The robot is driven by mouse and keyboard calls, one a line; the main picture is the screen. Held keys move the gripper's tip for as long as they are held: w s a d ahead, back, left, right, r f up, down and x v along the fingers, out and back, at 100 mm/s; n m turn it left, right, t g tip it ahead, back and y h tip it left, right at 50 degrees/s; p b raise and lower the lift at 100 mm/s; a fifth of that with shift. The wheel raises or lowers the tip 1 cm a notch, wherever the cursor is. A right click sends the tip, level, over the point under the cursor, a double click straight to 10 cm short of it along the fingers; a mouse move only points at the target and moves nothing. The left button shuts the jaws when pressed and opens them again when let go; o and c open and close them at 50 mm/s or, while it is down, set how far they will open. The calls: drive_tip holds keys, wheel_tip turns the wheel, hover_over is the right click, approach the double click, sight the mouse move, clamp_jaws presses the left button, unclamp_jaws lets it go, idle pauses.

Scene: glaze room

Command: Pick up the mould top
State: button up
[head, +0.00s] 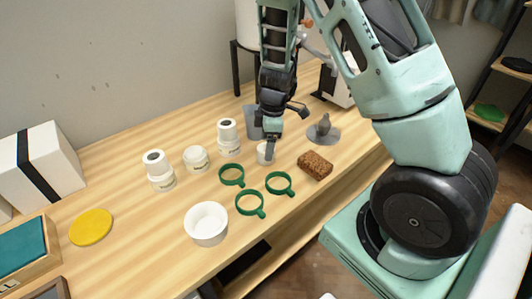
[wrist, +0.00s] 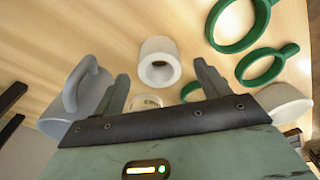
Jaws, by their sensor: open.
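The mould top (head: 265,154), a short white cylinder with a hole in its upper face, stands alone on the wooden table directly below my gripper (head: 270,150). In the head view my gripper partly covers it. In the wrist view the mould top (wrist: 158,46) lies ahead of and between the fingertips of my gripper (wrist: 162,74). The two fingers are spread apart with nothing between them. I cannot tell the exact height of the fingertips over it.
A grey jug (wrist: 88,95) stands close to the left finger. Labelled white pots with tops (head: 229,147) (head: 162,178) and an uncovered one (head: 196,160) are left. Green rings (head: 250,212), a white bowl (head: 206,236) and a brown sponge (head: 315,165) lie nearby.

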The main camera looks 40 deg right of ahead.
drive_tip(key=shift+w+a+f, duration=0.1)
drive_tip(key=shift+f, duration=1.75)
drive_tip(key=c, duration=1.2)
drive_tip(key=shift+o, duration=0.2)
drive_tip(key=shift+r, duration=0.1)
